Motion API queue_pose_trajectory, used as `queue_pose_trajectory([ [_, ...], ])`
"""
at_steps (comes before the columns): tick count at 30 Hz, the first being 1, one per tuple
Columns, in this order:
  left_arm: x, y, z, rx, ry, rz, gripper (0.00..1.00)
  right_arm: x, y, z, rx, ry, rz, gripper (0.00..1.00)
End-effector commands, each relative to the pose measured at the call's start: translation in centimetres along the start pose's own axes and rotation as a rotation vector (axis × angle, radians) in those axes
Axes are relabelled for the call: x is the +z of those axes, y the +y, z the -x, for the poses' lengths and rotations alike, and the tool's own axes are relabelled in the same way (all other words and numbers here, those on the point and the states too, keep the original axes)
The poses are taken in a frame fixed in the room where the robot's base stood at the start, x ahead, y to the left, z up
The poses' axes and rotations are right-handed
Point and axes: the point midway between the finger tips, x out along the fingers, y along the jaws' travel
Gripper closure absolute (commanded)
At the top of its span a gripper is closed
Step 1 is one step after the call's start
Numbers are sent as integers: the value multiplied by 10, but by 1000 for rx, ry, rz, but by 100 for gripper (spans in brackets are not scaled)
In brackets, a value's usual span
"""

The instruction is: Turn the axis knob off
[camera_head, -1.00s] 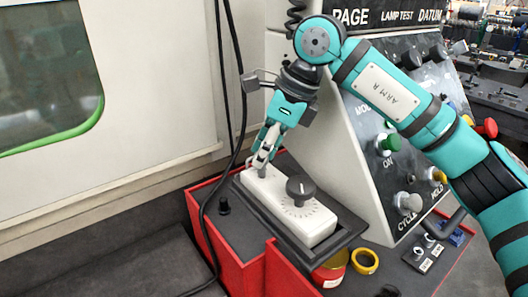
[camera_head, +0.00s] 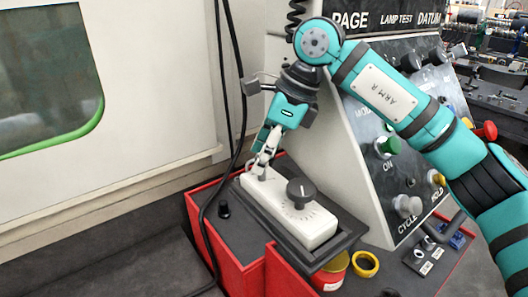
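A white control box (camera_head: 322,224) sits in a dark tray. A round black knob (camera_head: 300,190) with a pale pointer line stands on it, with dial marks around its base. No label tells me whether this is the axis knob. My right gripper (camera_head: 262,168) points down over the far left end of the box, beside a small grey post (camera_head: 262,175). It is apart from the black knob. Its fingers overlap in this view, so I cannot tell how far they are open or whether they touch the post. My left gripper is not in view.
A sloped panel (camera_head: 350,140) with a green button (camera_head: 387,145) and more knobs stands to the right, close to my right arm. A yellow ring (camera_head: 365,263) and a red-and-yellow can (camera_head: 331,271) are near the front. A black cable (camera_head: 207,225) hangs at left.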

Motion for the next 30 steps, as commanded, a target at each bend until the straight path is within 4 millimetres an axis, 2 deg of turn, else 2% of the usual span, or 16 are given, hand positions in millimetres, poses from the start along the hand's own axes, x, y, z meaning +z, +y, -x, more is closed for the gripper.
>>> queue_pose_trajectory([
  [8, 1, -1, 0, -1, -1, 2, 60, 0, 0, 5, -2, 0, -1, 53],
  [11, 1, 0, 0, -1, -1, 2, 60, 0, -1, 18, -3, -1, -2, 53],
  [21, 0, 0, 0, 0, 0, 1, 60, 0, 0, 89, -3, -1, -1, 53],
  [25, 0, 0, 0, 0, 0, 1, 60, 0, 0, 108, -2, 0, -1, 53],
  [30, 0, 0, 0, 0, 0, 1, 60, 0, 0, 119, 0, 0, -1, 53],
])
